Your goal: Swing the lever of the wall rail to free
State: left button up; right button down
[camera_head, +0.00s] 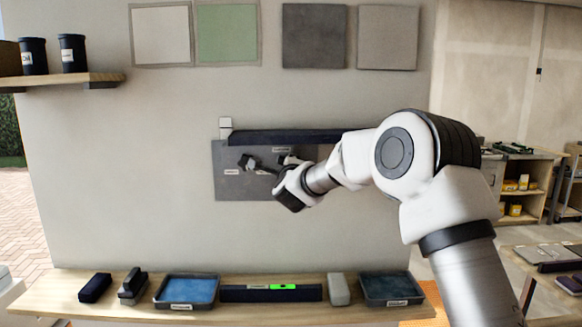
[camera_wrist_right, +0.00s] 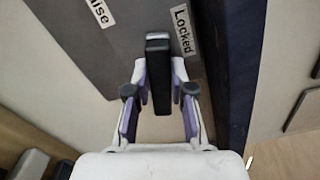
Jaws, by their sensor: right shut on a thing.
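The dark wall rail (camera_head: 290,136) runs level across the wall above a grey panel (camera_head: 232,188). In the right wrist view, the black lever (camera_wrist_right: 158,52) lies between the fingers of my right gripper (camera_wrist_right: 159,88), which is shut on it. The lever's end is beside the "Locked" label (camera_wrist_right: 183,28). In the head view my right gripper (camera_head: 284,188) is at the panel's right part, and my arm hides much of the lever there. My left gripper is in neither view.
Below, a wooden shelf (camera_head: 60,303) holds a blue tray (camera_head: 188,290), a level with a green vial (camera_head: 283,287) and a dark tray (camera_head: 390,287).

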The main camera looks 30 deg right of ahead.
jog(key=shift+f, duration=0.15)
jog(key=c, duration=1)
grip_release()
jog(key=shift+a, duration=0.1)
jog(key=shift+c, duration=0.2)
jog(key=v, duration=1.2)
